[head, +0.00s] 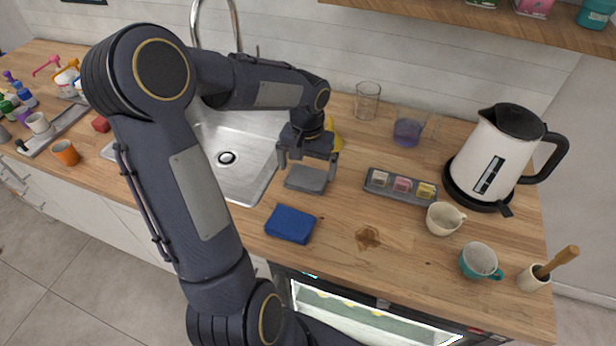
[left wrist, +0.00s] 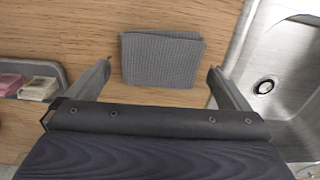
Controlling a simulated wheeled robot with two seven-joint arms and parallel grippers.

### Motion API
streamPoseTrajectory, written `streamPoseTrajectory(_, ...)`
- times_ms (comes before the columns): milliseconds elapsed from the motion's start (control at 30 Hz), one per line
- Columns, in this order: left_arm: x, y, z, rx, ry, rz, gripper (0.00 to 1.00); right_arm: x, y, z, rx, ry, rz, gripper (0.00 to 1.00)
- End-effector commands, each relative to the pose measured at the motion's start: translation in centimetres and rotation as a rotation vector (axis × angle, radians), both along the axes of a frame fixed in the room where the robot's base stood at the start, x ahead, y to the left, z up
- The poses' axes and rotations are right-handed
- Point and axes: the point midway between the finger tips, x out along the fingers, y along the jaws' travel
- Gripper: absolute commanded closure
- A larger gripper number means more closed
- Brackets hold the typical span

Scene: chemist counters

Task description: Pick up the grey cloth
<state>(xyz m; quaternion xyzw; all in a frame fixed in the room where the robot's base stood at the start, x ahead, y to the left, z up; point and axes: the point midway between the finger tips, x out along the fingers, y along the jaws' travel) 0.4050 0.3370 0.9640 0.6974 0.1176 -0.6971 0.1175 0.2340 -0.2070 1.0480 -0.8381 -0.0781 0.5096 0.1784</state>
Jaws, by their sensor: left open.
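The grey cloth (head: 307,179) lies folded flat on the wooden counter, just right of the sink in the head view. In the left wrist view the grey cloth (left wrist: 162,59) shows its ribbed weave, and one layer edge sticks out at its right. My left gripper (head: 306,166) points down over the cloth, with its fingers wide open. In the left wrist view the cloth lies between the two fingertips of my left gripper (left wrist: 160,70), with a gap on each side, and nothing is held. My right gripper is not in view.
A blue folded cloth (head: 290,224) lies near the counter's front edge. The sink (head: 240,150) is to the left. A dark tray (head: 385,191) of small blocks is to the right, with a cream cup (head: 444,219) and a kettle (head: 497,155) beyond. A brown stain (head: 368,237) marks the counter.

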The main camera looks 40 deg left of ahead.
Motion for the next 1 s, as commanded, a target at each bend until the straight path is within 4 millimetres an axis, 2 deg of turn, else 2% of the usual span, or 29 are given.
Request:
streamPoseTrajectory(100,0.1,0.1,-1.8,-0.002,0.005,-0.001,0.0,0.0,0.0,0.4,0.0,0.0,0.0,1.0)
streamPoseTrajectory(200,0.1,0.2,-2.8,-0.001,0.003,0.0,0.0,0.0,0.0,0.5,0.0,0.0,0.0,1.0)
streamPoseTrajectory(467,0.1,0.2,-3.2,0.0,0.0,0.0,0.0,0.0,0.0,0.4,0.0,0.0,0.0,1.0)
streamPoseTrajectory(700,0.1,0.2,-3.1,0.0,0.0,0.0,0.29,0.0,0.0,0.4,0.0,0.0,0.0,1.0)
streamPoseTrajectory(1000,0.1,0.2,-3.1,0.0,0.0,0.0,0.3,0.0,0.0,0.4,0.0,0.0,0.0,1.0)
